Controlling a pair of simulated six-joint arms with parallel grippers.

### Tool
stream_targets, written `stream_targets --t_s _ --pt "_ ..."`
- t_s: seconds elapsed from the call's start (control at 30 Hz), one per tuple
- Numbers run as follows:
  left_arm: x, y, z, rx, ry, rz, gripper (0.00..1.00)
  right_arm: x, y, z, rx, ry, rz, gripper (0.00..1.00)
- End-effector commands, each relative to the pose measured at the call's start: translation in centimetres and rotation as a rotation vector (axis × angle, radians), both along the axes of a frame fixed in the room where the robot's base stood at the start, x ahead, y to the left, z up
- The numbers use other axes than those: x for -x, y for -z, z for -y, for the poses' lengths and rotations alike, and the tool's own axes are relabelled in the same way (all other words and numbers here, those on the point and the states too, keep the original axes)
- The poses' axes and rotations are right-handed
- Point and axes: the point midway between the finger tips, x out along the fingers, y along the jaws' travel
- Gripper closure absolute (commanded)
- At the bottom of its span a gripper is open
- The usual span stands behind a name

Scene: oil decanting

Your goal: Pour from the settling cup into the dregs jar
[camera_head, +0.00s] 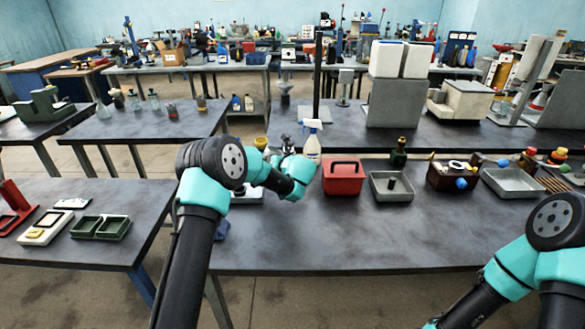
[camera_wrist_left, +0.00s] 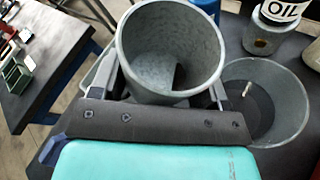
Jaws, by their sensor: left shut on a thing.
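In the left wrist view, my left gripper (camera_wrist_left: 172,88) is shut on a grey, round, open cup (camera_wrist_left: 172,40), which looks like the settling cup. I look into its mouth; a dark patch shows low inside, and I cannot tell what it is. A wide, see-through grey vessel (camera_wrist_left: 292,98) with a dark inside stands just right of the gripper; it may be the dregs jar, but no label shows. In the head view my left arm hides its gripper and the cup. My right gripper is out of view; only its arm shows at lower right.
A jar labelled OIL (camera_wrist_left: 268,38) stands beyond the vessel. On the bench, a red box (camera_head: 343,178), a grey tray (camera_head: 377,194), a white spray bottle (camera_head: 312,145) and a dark green bottle (camera_head: 398,156) stand along the back. The bench front (camera_head: 370,245) is clear.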

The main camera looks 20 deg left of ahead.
Motion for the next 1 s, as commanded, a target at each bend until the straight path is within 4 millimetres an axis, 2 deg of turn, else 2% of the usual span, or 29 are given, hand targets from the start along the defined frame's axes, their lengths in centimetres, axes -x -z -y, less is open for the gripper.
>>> stream_targets --t_s 0.6,1.0 --pt "1.3 5.9 -1.7 0.238 0.000 0.193 0.64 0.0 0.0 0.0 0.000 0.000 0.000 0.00" --pt "1.9 6.3 -2.3 0.361 0.001 0.295 0.64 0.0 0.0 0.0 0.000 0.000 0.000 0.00"
